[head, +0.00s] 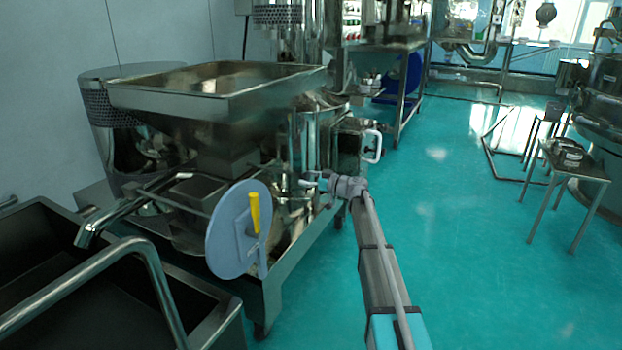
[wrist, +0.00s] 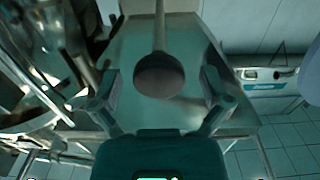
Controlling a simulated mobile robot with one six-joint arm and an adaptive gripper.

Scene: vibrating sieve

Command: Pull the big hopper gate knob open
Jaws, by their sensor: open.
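The hopper gate knob (wrist: 159,76) is a dark rounded knob on the end of a thin straight rod (wrist: 159,28) in the wrist view. My gripper (head: 318,180) reaches the side of the steel sieve machine in the head view. In the wrist view its two fingers are spread apart, one on each side of the knob. I see a gap between the knob and each finger. In the head view the knob is too small to make out clearly beside my gripper. The big steel hopper (head: 220,88) sits on top of the machine.
A grey disc (head: 226,235) with a yellow handle (head: 254,212) stands at the machine's near side. A white handle (head: 372,146) is right of my gripper. A dark tank (head: 40,260) fills the lower left. The green floor (head: 490,270) is clear to the right, before a small table (head: 575,165).

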